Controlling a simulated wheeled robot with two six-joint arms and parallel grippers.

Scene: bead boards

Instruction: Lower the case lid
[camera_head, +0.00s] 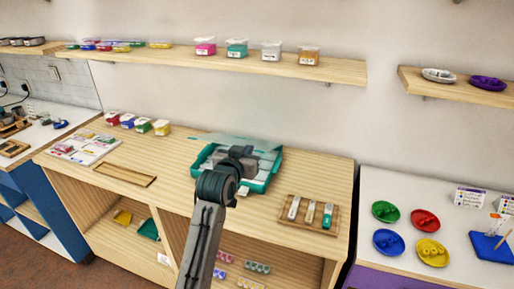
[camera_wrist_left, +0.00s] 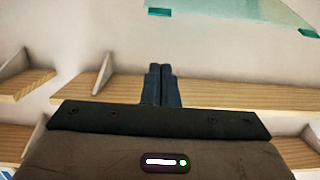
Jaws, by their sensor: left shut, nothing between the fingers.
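The teal case (camera_head: 265,184) sits on the wooden counter in the head view, partly hidden behind my arm. Its see-through lid (camera_head: 250,142) is raised at the back edge of the case. In the left wrist view the clear lid (camera_wrist_left: 245,12) with teal corner pieces shows at the upper right. My left gripper (camera_wrist_left: 160,68) is shut and empty, with its fingers together. In the head view my left gripper (camera_head: 238,154) is over the case, in front of the lid; whether it touches the lid cannot be told. My right gripper is not in view.
A wooden tray (camera_head: 286,219) with several small tools lies right of the case. An empty wooden tray (camera_head: 125,174) and several small tubs (camera_head: 143,125) stand to the left. A wall shelf (camera_head: 190,56) with tubs runs above. Some counter between the left tray and the case is clear.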

